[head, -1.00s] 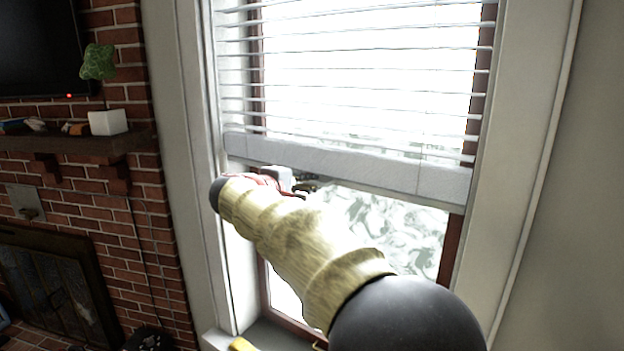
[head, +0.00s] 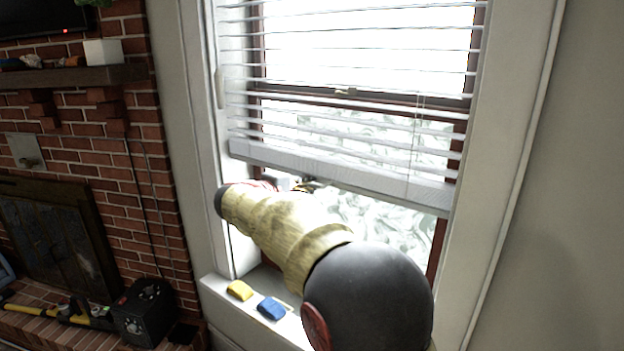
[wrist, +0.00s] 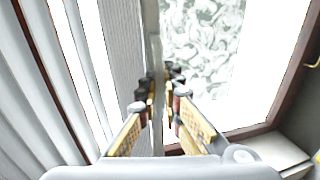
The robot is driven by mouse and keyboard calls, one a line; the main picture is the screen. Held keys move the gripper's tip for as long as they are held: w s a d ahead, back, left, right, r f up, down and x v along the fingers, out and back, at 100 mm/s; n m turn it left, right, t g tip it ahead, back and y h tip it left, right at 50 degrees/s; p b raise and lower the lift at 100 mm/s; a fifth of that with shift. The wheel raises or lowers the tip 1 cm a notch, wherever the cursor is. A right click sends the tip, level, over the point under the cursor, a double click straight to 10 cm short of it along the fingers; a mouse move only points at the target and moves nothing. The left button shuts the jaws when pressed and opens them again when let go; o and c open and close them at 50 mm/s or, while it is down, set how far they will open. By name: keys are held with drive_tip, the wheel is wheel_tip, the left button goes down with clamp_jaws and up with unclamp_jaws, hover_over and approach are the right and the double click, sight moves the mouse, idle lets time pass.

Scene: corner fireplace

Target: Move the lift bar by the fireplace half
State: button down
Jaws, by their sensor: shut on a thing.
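The lift bar (head: 395,183) is the pale, wide bottom rail of the white window blinds in the head view. It hangs partway down the window, above the sill, and slopes down to the right in the picture. My gripper (head: 308,185) is at the bar's lower edge, left of its middle, and is mostly hidden behind my arm. In the wrist view my gripper (wrist: 160,85) has its fingers on both sides of the bar (wrist: 128,70), shut on its edge.
The window sill (head: 215,287) below holds a yellow object (head: 240,290) and a blue object (head: 271,308). The brick fireplace (head: 60,240) with its mantel (head: 70,77) is at the left. A black box (head: 145,312) stands on the hearth. Bare wall lies right of the window.

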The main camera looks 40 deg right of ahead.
drive_tip(key=shift+f+b, duration=0.5)
drive_tip(key=shift+f, duration=0.95)
drive_tip(key=c, duration=2.1)
unclamp_jaws()
drive_tip(key=shift+o, duration=0.6)
drive_tip(key=shift+a+r, duration=0.1)
drive_tip(key=shift+a, duration=0.05)
drive_tip(key=v, duration=1.2)
